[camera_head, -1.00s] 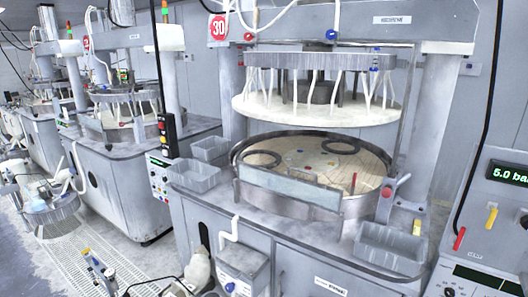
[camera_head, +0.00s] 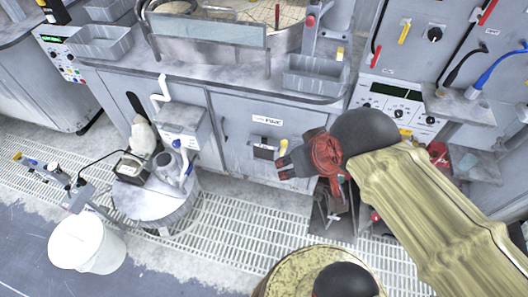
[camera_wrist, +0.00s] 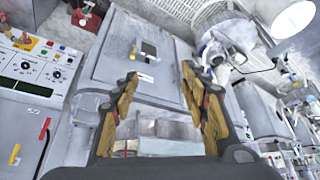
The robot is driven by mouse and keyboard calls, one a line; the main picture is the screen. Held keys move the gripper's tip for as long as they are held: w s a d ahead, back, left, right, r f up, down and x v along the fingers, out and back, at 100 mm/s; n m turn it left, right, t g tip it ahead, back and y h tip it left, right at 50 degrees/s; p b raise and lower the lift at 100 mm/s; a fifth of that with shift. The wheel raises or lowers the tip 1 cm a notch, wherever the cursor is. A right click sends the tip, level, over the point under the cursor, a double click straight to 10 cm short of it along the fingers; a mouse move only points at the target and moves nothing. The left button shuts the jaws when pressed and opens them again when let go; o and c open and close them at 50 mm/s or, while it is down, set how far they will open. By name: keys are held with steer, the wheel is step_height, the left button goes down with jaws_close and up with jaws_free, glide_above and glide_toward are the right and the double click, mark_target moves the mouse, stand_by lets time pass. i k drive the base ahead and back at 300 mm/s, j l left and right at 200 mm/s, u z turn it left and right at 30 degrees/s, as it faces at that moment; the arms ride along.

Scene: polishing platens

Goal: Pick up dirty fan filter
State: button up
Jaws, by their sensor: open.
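A small dark grey square panel (camera_head: 263,152), which looks like the fan filter, sits on the cabinet door front below a white label. I cannot tell how dirty it is. In the wrist view a dark square (camera_wrist: 149,48) shows on the cabinet door, beyond the fingertips. My gripper (camera_head: 286,167) is just right of and slightly below the panel in the head view, apart from it as far as I can tell. In the wrist view its two fingers (camera_wrist: 160,85) are spread wide with nothing between them.
The grey cabinet (camera_head: 235,128) carries the platen basin (camera_head: 215,50) and a grey bin (camera_head: 315,75). A control panel (camera_head: 400,100) stands at right. A white bucket (camera_head: 88,245) and a round drum (camera_head: 155,200) stand lower left. The grated floor (camera_head: 225,215) is clear in front.

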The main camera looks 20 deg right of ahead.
mark_target(264, 151)
steer(key=i+j, duration=0.7)
steer(key=i+j+z, duration=0.1)
steer(key=z, duration=0.3)
steer(key=i+j+z, duration=0.1)
steer(key=z, duration=0.25)
steer(key=i+j+z, duration=0.1)
steer(key=z, duration=0.3)
steer(key=j+z, duration=0.25)
steer(key=z, duration=0.8)
steer(key=i, duration=0.05)
